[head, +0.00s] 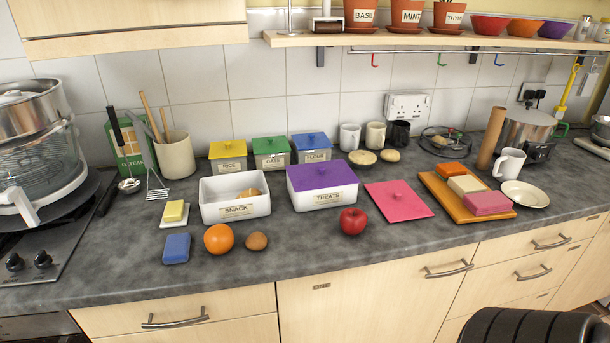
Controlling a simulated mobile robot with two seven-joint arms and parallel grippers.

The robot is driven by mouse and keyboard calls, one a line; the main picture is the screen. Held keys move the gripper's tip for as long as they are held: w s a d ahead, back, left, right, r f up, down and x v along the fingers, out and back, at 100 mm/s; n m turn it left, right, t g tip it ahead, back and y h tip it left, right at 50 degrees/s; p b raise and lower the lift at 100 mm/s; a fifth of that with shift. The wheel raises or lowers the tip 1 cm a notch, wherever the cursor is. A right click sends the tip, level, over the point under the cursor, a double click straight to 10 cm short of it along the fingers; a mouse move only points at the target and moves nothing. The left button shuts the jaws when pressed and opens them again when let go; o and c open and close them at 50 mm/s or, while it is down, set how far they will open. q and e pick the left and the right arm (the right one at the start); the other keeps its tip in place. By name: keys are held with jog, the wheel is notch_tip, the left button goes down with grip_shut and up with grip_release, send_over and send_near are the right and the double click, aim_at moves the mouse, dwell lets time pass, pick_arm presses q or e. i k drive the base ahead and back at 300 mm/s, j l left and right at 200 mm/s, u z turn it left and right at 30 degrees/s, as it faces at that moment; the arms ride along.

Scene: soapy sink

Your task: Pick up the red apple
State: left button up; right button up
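The red apple (353,221) sits upright on the grey worktop (300,262), near its front edge. It is in front of the white TREATS box (326,198), which has a purple lid, and left of a flat pink lid (399,200). Nothing covers the apple from this view. Neither of my grippers shows in the head view.
An orange (218,238), a brown egg-like item (257,241) and a blue sponge (176,248) lie left of the apple. The open SNACK box (235,208) stands behind them. A wooden board (450,204) with coloured blocks is at right. The worktop before the apple is clear.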

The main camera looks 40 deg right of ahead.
aim_at(353, 221)
jog(key=z, duration=1.7)
